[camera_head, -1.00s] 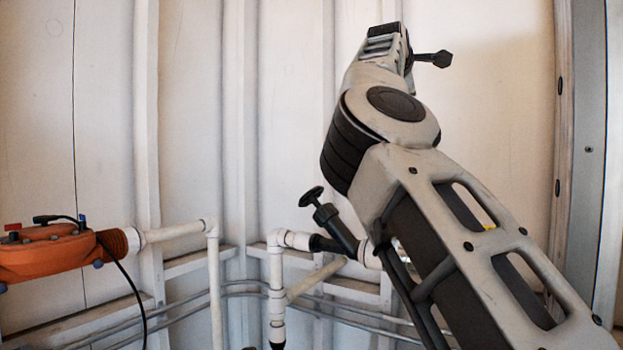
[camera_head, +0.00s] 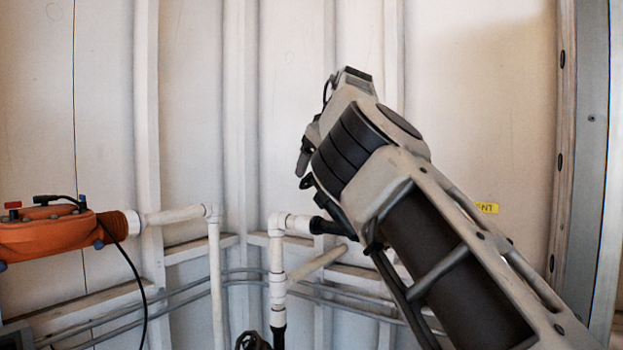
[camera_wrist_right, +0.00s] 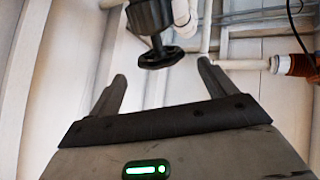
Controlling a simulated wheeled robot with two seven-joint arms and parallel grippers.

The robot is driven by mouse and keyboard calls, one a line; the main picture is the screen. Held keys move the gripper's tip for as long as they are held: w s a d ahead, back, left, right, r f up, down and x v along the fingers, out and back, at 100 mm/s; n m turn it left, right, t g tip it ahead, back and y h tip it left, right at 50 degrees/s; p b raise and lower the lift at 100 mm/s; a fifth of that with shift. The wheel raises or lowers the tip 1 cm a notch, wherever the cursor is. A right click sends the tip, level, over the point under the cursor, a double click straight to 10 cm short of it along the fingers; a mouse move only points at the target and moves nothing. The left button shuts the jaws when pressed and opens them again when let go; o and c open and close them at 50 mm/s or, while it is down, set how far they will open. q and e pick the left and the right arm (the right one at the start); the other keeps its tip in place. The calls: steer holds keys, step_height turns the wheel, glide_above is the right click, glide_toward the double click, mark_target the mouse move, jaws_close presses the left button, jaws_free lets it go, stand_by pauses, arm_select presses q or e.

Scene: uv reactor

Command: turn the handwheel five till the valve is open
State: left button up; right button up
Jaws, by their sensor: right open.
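A black handwheel (camera_wrist_right: 160,57) on a black valve stem shows in the right wrist view, just beyond and between the fingertips of my right gripper (camera_wrist_right: 162,72). The fingers are open, and I see no contact with the wheel. No number is readable on the wheel. My left gripper is not in view.
An orange unit (camera_head: 45,236) with a black cable stands at the left. White pipes (camera_head: 276,262) and grey conduits run along the wall. Another dark wheel (camera_head: 250,342) shows at the bottom edge. A yellow label (camera_head: 487,208) is on the right wall.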

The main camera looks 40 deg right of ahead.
steer(key=p+x, duration=0.1)
steer(key=x, duration=0.4)
steer(key=shift+w+d+f+p, duration=0.15)
steer(key=shift+w+d+p, duration=0.05)
steer(key=shift+w+p, duration=0.1)
steer(key=shift+w+d+f, duration=0.1)
steer(key=shift+w+f, duration=0.2)
steer(key=shift+f, duration=0.15)
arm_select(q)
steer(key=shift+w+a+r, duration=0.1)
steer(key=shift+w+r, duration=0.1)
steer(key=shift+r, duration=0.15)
